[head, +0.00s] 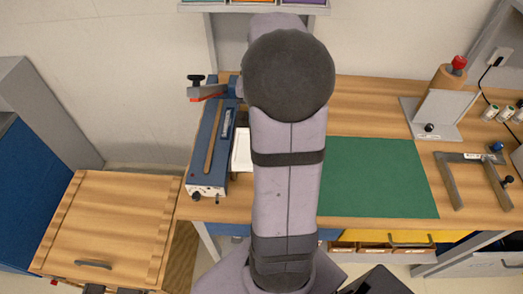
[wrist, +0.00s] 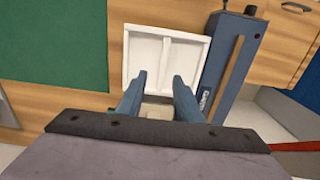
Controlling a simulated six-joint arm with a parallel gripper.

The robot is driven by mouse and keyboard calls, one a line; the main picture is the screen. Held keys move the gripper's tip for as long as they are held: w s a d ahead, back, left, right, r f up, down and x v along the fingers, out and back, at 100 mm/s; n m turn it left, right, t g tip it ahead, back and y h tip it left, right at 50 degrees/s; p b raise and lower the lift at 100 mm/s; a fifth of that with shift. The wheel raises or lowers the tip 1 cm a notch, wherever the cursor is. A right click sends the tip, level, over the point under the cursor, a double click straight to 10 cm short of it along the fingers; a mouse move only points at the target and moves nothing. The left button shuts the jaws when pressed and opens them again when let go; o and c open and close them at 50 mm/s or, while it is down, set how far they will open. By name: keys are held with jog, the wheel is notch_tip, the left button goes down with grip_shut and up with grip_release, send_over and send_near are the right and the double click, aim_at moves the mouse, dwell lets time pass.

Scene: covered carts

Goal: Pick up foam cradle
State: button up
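A white, shallow tray-like piece with a raised rim and a dividing rib, which looks like the foam cradle (wrist: 147,50), lies on the wooden bench in the wrist view. In the head view a white strip of it (head: 241,152) shows beside the blue machine; my arm hides the rest. My gripper (wrist: 158,78) is open, its two blue-grey fingers apart. In the wrist view the fingertips overlap the cradle's near edge. I cannot tell their height above it. No object is visibly held. In the head view my arm hides the gripper.
A blue machine with a wooden strip (head: 207,150) stands close beside the cradle. A green mat (head: 377,180) lies on the other side. A grey stand (head: 440,112) and a metal frame (head: 466,177) stand at the right. A wooden-topped cart (head: 108,228) is at the left.

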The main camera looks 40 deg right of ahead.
jog(key=shift+a+f+p, duration=0.2)
jog(key=shift+f+p, duration=0.5)
jog(key=shift+f, duration=1.05)
jog(key=shift+a+f+p, duration=0.2)
jog(key=shift+f+p, duration=0.45)
jog(key=shift+f, duration=1.05)
jog(key=shift+c, duration=0.6)
grip_shut()
